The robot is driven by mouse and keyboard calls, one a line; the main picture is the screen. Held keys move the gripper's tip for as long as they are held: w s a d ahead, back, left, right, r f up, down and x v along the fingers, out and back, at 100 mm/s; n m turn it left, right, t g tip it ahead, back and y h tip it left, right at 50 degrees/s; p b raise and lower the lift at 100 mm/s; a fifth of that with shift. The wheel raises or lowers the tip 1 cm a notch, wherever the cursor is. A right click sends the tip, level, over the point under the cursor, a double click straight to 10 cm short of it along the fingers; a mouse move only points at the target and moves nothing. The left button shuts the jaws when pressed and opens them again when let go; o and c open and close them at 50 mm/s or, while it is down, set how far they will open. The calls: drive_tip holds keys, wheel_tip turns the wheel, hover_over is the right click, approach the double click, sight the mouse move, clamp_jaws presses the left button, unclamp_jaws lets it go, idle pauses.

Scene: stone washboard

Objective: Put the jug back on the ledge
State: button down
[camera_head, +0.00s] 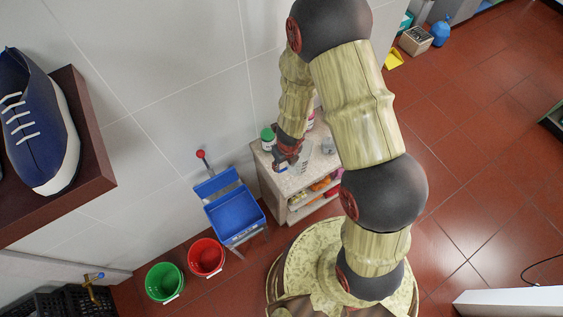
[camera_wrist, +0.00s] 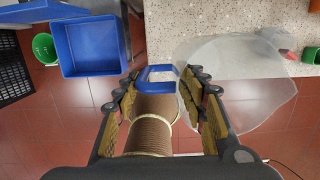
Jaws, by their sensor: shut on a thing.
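The jug (camera_wrist: 235,85) is clear and see-through, with a blue handle on its left in the wrist view. My gripper (camera_wrist: 162,84) is shut on this handle. In the head view, my gripper (camera_head: 284,158) is at the front left corner of a small cabinet's speckled top (camera_head: 318,160), and the jug is small and partly hidden there. In the wrist view, the jug overlaps the edge of the speckled top (camera_wrist: 190,30) and the red floor beyond. I cannot tell whether the jug touches the top. No other surface is clearly the ledge.
A green-lidded jar (camera_head: 267,138) stands on the cabinet top, with goods on shelves below. A blue bin (camera_head: 234,212) stands left of the cabinet. Red (camera_head: 206,257) and green (camera_head: 164,282) buckets are on the floor. A dark shelf (camera_head: 88,165) with a blue shoe juts out at left.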

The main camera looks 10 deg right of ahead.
drive_tip(key=w+f+b, duration=0.1)
drive_tip(key=w+f, duration=0.3)
drive_tip(key=f, duration=0.4)
drive_tip(key=shift+f+b, duration=0.25)
drive_tip(key=shift+b, duration=0.15)
drive_tip(key=shift+f, duration=0.1)
drive_tip(key=c, duration=1)
unclamp_jaws()
drive_tip(key=shift+o, duration=0.2)
